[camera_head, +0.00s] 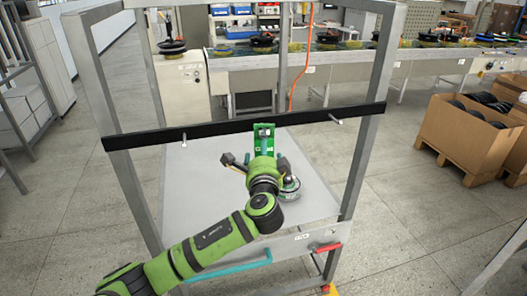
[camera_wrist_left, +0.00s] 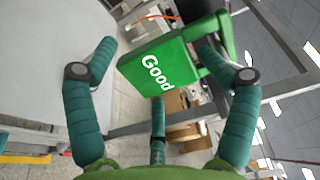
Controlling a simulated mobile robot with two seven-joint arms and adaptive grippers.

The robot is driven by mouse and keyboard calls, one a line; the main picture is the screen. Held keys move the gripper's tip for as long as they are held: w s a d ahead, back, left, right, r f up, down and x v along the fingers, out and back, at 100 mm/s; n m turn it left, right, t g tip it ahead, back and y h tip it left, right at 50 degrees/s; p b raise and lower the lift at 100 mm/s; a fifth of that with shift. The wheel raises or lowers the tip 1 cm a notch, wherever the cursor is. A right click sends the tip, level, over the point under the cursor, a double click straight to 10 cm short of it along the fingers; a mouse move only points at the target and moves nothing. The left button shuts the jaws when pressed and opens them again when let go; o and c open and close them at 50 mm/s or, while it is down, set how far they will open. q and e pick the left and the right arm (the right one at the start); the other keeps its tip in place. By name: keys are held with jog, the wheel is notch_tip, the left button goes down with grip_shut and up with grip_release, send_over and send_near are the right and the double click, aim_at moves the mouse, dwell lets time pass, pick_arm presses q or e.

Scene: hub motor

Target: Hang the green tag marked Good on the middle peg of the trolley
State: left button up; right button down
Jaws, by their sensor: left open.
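The green tag (camera_head: 262,143) is upright against the middle of the trolley's black bar (camera_head: 220,131). In the left wrist view the tag (camera_wrist_left: 160,66) shows the white word Good. A small dark and light spot at its top may be the middle peg; I cannot tell exactly how the tag sits on it. My left gripper (camera_head: 255,162) is open just in front of and below the tag. In the left wrist view its fingers are spread around the tag, and the right finger lies close to its edge. My right gripper is not in view.
The left peg (camera_head: 184,140) and right peg (camera_head: 335,119) look empty. Grey posts flank the bar. A conveyor (camera_head: 400,55) stands behind, and cardboard boxes (camera_head: 465,145) at right.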

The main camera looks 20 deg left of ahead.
pick_arm(q)
jog(key=v, duration=0.7)
notch_tip(320, 180, down, 21)
jog(key=a+g+h, duration=0.2)
jog(key=g, duration=0.2)
jog(key=s+a+f+n+g+h, duration=0.15)
jog(key=s+f, duration=0.25)
jog(key=f, duration=0.4)
jog(key=s+f+n+g, duration=0.1)
jog(key=s+f+g, duration=0.1)
jog(key=s+f, duration=0.35)
jog(key=s+f+n+g, duration=0.1)
jog(key=s+f+g, duration=0.15)
jog(key=f, duration=0.65)
jog(key=s+f+n+g+h, duration=0.1)
jog(key=s+f+n+g, duration=0.2)
jog(key=s+f, duration=1.05)
jog(key=s+f+n+g, duration=0.1)
jog(key=s+f+n, duration=0.1)
jog(key=s, duration=1.1)
jog(key=s+f+n+g+h, duration=0.1)
jog(key=s+f+n+g, duration=0.1)
jog(key=s, duration=1.1)
jog(key=shift+a+f+n, duration=0.25)
jog(key=shift+f+n, duration=0.4)
jog(key=shift+f, duration=0.3)
